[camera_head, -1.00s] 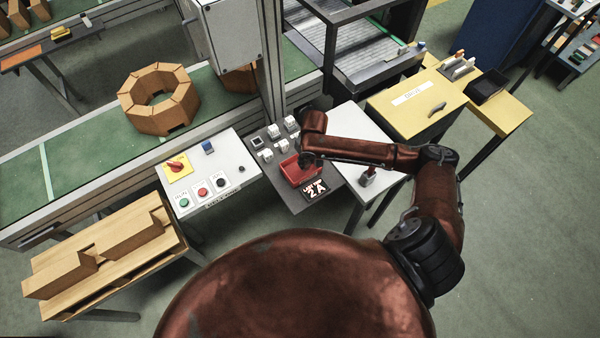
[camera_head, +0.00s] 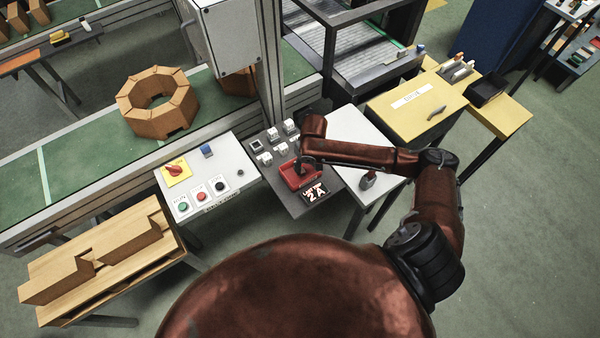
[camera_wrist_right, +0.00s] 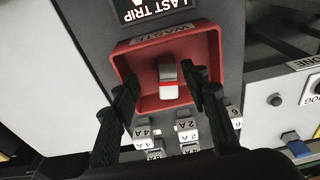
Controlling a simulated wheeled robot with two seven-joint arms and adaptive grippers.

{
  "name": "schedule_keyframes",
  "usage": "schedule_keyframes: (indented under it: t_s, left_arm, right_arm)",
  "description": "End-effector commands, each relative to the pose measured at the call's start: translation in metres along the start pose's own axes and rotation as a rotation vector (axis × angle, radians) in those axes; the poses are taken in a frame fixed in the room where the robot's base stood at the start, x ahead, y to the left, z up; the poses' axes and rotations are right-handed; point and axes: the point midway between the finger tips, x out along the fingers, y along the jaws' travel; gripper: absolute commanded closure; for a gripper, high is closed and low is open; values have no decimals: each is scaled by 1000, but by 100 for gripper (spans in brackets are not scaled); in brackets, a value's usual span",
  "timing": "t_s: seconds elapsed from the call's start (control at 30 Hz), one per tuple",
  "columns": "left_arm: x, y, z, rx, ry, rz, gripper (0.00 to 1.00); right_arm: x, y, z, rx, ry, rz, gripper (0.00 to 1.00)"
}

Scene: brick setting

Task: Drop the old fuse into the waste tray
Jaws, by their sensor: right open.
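The red waste tray (camera_head: 313,181) sits on the grey panel, and its rim with the word WASTE shows in the right wrist view (camera_wrist_right: 139,42). The old fuse (camera_wrist_right: 168,88), a small block with a grey and a white part, appears inside the tray in that view. My right gripper (camera_wrist_right: 164,79) is open, with one dark finger on each side of the fuse and a gap to both. In the head view my right gripper (camera_head: 303,164) is small and dark over the tray, and I cannot make out the fuse there. My left gripper is not in view.
Several white labelled fuses (camera_head: 281,147) stand on the panel beside the tray. A LAST TRIP 2A sign (camera_head: 316,192) lies in front of it. A white button panel (camera_head: 220,175) is to the left. A white table (camera_head: 352,135) and a yellow box (camera_head: 415,105) are to the right.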

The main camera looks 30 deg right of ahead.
Motion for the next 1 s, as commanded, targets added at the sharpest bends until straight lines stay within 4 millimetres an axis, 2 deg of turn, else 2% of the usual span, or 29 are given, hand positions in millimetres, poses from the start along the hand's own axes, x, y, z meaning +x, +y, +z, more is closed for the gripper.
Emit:
schedule_keyframes:
  t_s: [0.17, 0.4, 0.6, 0.8, 1.0]
  left_arm:
    - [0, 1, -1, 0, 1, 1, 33]
    - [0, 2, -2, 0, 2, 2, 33]
    - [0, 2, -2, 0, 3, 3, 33]
    - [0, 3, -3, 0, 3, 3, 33]
    - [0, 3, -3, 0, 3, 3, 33]
  right_arm:
    - [-18, 0, -1, 0, 3, 0, 59]
    - [-68, 1, -1, -1, 4, 1, 59]
    - [-102, 1, -1, -1, 3, 1, 59]
    - [-118, 0, 0, 0, 2, 0, 59]
    - [-120, 1, 0, 0, 1, 0, 59]
